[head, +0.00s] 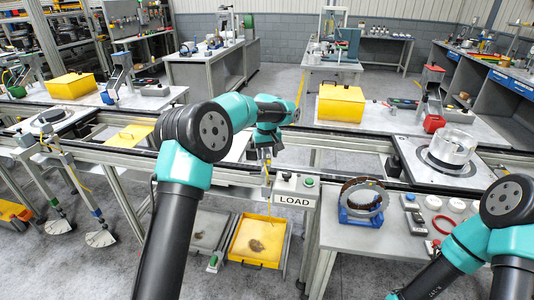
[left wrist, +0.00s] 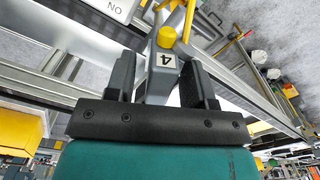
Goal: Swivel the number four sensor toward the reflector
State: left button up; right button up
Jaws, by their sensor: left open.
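The number four sensor (left wrist: 158,82) is a grey body with a white label bearing a "4" and a yellow knob (left wrist: 167,37) in the left wrist view. My left gripper (left wrist: 158,75) is open, with one dark finger on each side of the sensor. Whether either finger touches it I cannot tell. In the head view my left gripper (head: 266,150) is at the front rail of the conveyor, just above the LOAD box, and the sensor there is mostly hidden. I cannot pick out the reflector for certain. My right gripper is outside the frames.
The LOAD control box (head: 295,190) hangs close to the right of my left gripper. A yellow tray (head: 259,242) lies below it. A blue stand with a ring (head: 361,202) sits on the grey side table. A clear cylinder (head: 452,148) stands on a pallet at right.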

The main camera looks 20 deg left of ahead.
aim_at(266, 150)
pick_arm(q)
grip_shut()
dwell(0.4)
jog(key=shift+s+a+m, duration=0.1)
jog(key=shift+a+m, duration=0.05)
jog(key=shift+m, duration=1.05)
jog(key=shift+a+m, duration=0.1)
jog(key=shift+m, duration=1.1)
grip_release()
notch_tip(266, 150, up, 17)
jog(key=shift+r, duration=0.2)
